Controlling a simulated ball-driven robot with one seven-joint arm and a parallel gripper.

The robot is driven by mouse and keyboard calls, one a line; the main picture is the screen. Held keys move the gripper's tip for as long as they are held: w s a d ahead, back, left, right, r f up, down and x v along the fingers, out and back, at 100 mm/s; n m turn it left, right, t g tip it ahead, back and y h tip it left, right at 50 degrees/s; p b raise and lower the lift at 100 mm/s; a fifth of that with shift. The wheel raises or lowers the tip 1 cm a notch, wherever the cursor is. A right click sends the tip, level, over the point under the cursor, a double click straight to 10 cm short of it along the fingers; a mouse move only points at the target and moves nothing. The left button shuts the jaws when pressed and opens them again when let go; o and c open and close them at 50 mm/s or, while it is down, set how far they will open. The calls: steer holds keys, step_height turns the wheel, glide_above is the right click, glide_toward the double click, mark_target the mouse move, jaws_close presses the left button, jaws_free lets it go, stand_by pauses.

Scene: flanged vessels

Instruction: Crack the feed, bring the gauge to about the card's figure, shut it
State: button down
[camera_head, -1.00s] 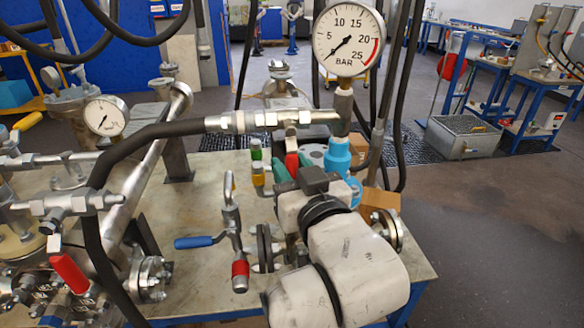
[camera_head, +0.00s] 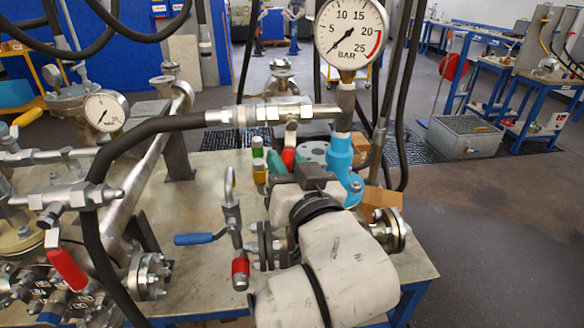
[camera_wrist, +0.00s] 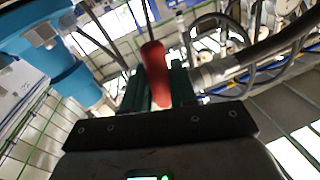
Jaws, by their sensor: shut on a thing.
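The large pressure gauge (camera_head: 352,33) stands on a pipe tee at the top centre. Its scale runs to 25 BAR with a red band at the high end; the needle points lower left, near the bottom of the scale, below 5. A red lever handle (camera_head: 289,158) hangs below the horizontal pipe fitting. My gripper (camera_head: 287,167) is shut on it; the wrist view shows the red handle (camera_wrist: 155,72) between green fingers. My forearm and wrist hide part of the bench behind. I cannot make out a card with a figure.
A smaller gauge (camera_head: 105,111) is at left. A blue-handled valve (camera_head: 195,239) and another red lever (camera_head: 67,269) stand on the near bench side. A blue relief-type fitting (camera_head: 340,158) is right beside my gripper. Black hoses cross nearby. Open floor lies to the right.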

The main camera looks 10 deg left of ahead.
steer(key=shift+s+a+m, duration=0.1)
steer(key=shift+a+m, duration=0.15)
steer(key=shift+m, duration=0.25)
steer(key=c, duration=1.1)
jaws_free()
steer(key=shift+o, duration=0.2)
steer(key=b+v, duration=0.1)
steer(key=v, duration=0.9)
steer(key=shift+s+d, duration=0.15)
steer(key=shift+s, duration=0.2)
